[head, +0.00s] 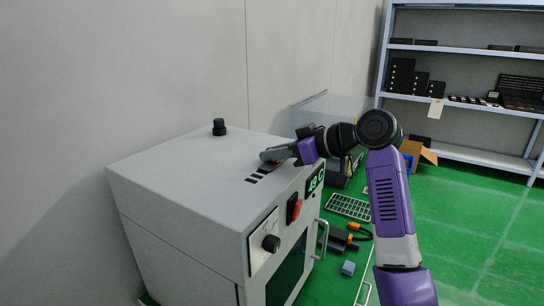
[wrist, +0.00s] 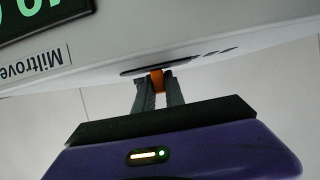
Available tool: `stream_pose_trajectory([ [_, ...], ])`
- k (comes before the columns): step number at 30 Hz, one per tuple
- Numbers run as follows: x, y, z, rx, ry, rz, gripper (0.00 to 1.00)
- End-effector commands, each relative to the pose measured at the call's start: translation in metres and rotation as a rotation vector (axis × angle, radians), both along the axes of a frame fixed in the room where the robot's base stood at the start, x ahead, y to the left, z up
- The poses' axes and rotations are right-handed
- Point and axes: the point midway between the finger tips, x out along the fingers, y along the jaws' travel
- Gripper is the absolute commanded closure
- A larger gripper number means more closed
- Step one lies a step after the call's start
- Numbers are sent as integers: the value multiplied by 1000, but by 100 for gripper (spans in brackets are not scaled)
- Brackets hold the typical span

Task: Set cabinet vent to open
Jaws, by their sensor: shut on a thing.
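The cabinet (head: 170,185) is a pale grey box with a row of dark vent slots (head: 257,175) on its top. My gripper (head: 268,156) is at the far end of that row, low over the top surface. In the wrist view, my gripper's fingers (wrist: 158,88) are closed on a small orange tab (wrist: 157,79), which sits at a dark slot (wrist: 145,69) in the cabinet top. The fingers hide most of the tab in the head view, and the slot's ends are partly hidden. The vent's exact setting cannot be read.
A black knob (head: 219,127) stands on the cabinet top at the back. The front has a green display (head: 316,180), a red switch (head: 294,208), a black dial (head: 271,243) and a door handle (head: 320,240).

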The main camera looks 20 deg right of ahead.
Motion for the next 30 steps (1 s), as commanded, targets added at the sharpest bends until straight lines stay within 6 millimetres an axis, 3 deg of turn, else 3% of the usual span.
stream_pose_trajectory([
  [2, 2, -4, 3, 1, -7, -11, 100],
  [3, 2, -4, 3, 1, -8, -12, 82],
  [6, 1, -4, 3, 1, -7, -11, 64],
  [17, -1, -5, 2, 1, -4, -8, 64],
  [30, -48, -39, 25, 1, -7, -11, 64],
])
